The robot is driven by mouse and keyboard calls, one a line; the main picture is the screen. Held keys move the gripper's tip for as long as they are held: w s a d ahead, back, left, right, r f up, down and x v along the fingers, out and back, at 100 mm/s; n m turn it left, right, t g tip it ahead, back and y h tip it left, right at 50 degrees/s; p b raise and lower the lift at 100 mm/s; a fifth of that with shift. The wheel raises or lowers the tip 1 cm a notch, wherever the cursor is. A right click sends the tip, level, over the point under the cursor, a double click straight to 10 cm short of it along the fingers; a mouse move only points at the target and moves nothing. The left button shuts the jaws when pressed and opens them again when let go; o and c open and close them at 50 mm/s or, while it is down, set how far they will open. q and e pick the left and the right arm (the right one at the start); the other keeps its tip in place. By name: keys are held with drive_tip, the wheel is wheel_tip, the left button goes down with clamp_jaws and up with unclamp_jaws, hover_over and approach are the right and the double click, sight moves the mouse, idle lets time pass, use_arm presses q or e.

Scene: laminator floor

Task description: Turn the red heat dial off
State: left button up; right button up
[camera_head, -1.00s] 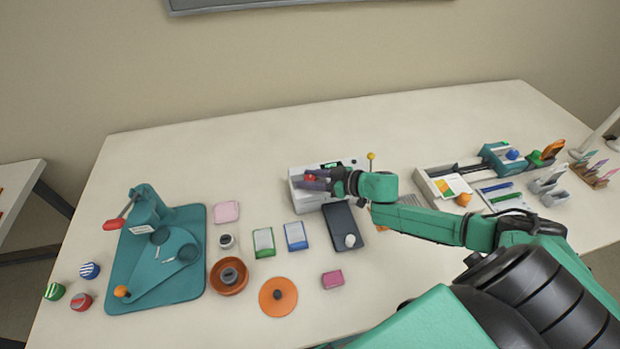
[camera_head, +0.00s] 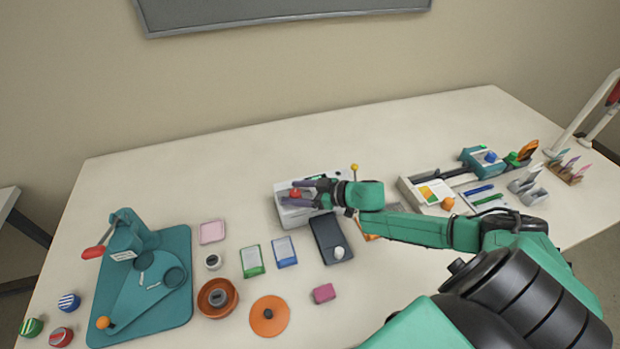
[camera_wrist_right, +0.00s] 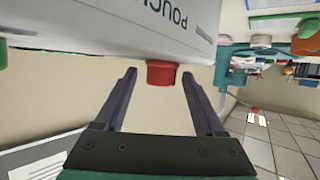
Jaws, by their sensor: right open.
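The red heat dial (camera_head: 295,193) sits on the white laminator (camera_head: 290,214) at the middle of the table. In the right wrist view the red dial (camera_wrist_right: 161,73) sticks out from the white laminator body (camera_wrist_right: 150,30), between the open fingertips. My right gripper (camera_head: 299,191) reaches in from the right over the laminator, its dark fingers on either side of the dial. In the wrist view my right gripper (camera_wrist_right: 160,85) is open, with gaps between both fingers and the dial. The dial's pointer or mark is not visible. My left gripper is out of view.
A dark slab with a white knob (camera_head: 331,240) lies in front of the laminator. A yellow-tipped lever (camera_head: 354,168) stands behind my right wrist. The table behind the laminator is clear.

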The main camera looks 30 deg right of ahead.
sight(297, 193)
drive_tip(key=shift+s+d, duration=0.3)
drive_tip(key=shift+s, duration=0.05)
drive_tip(key=v, duration=0.4)
drive_tip(key=shift+s+r, duration=0.15)
drive_tip(key=p+v, duration=0.4)
drive_tip(key=v, duration=0.5)
drive_tip(key=shift+r+p, duration=0.2)
drive_tip(key=shift+p, duration=0.2)
